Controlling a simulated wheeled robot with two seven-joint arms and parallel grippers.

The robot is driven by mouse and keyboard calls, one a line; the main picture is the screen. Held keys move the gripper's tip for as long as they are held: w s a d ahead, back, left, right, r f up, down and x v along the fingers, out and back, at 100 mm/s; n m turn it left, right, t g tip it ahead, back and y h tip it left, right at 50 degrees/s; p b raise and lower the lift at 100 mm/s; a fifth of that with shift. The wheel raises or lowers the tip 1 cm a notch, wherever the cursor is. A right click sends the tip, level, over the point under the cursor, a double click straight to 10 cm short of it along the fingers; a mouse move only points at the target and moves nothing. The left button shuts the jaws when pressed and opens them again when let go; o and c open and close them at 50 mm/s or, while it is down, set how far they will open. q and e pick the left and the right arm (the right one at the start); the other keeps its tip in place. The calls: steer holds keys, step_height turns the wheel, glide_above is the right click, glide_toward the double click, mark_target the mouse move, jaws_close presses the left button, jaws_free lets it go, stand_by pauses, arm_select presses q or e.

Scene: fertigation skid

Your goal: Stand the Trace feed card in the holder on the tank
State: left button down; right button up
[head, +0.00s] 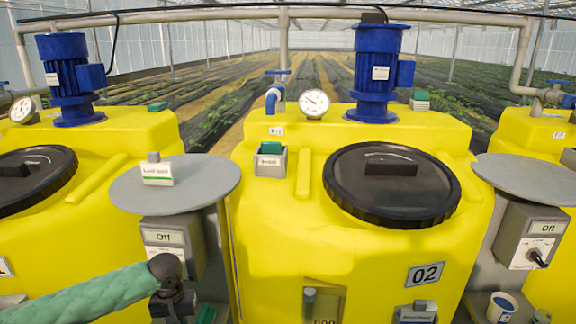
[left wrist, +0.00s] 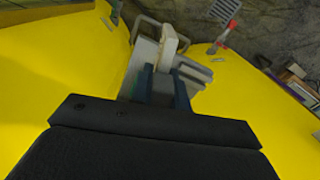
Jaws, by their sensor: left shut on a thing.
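My left gripper (left wrist: 164,92) is shut on a pale card-like thing (left wrist: 168,46) in the left wrist view. No label on it can be read, so I cannot tell whether it is the Trace feed card. In the head view my left arm comes in from the left, with the gripper (head: 174,303) low in front of the grey stand; what it holds is hidden there. Yellow tank 02 (head: 265,215) carries a small grey holder (head: 270,168) with a green block in it, and a labelled holder (head: 415,314) low on its front. My right gripper is not in view.
A white labelled card (head: 157,174) stands on the round grey plate (head: 213,180). A control box (head: 186,222) reading Off is under it. Tank 02 has a black lid (head: 350,205), a gauge (head: 314,104) and a blue motor (head: 376,75). A cup (head: 501,308) is at lower right.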

arm_select(q)
steer(key=s+d+r+m, duration=0.1)
steer(key=s+d+r, duration=0.1)
steer(key=d, duration=0.6)
steer(key=shift+d+m+b, duration=0.3)
steer(key=shift+d+b, duration=0.05)
steer(key=shift+b, duration=0.05)
steer(key=shift+d+f, duration=0.1)
